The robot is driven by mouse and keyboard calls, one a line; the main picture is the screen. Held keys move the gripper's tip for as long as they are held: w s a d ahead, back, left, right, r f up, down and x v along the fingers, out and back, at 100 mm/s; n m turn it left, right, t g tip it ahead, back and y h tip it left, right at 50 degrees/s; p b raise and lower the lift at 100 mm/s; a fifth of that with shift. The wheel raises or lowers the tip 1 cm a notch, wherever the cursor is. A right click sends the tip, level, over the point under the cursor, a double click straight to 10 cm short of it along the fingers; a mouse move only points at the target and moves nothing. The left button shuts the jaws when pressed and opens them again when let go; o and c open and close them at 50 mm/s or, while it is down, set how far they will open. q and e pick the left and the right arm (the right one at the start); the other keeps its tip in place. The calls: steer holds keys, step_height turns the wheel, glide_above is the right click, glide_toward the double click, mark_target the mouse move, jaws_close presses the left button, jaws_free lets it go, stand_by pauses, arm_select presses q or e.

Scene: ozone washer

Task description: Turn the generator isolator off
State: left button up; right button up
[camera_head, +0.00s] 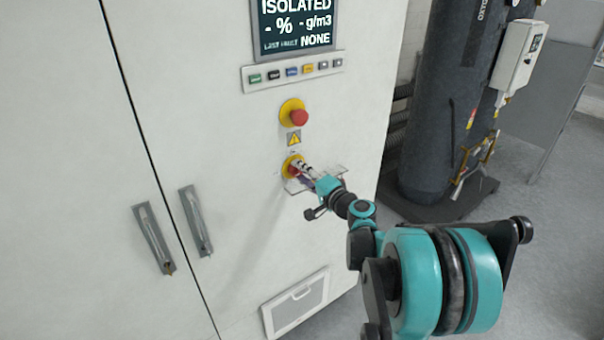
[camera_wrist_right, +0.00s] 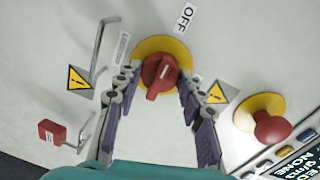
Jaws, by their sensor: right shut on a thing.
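The isolator is a red rotary knob on a yellow round plate (camera_head: 289,167) on the white cabinet front. In the right wrist view the red knob (camera_wrist_right: 158,73) sits between the fingers of my right gripper (camera_wrist_right: 160,84), which is shut on it. The white mark on the knob points up and slightly right, roughly toward an "OFF" label (camera_wrist_right: 185,19). In the head view my right gripper (camera_head: 302,168) reaches the knob from the lower right and partly hides it. My left gripper is not in view.
A red emergency button (camera_head: 299,117) on yellow is above the isolator. The display (camera_head: 295,24) reads "ISOLATED". A row of buttons (camera_head: 292,71) lies below it. A red tag or padlock (camera_wrist_right: 52,132) shows in the wrist view. A dark tank (camera_head: 440,110) stands right of the cabinet.

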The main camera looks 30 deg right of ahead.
steer(key=o, duration=1.2)
steer(key=shift+c, duration=0.2)
steer(key=s, duration=1.2)
steer(key=shift+d+r, duration=0.4)
steer(key=shift+d, duration=0.05)
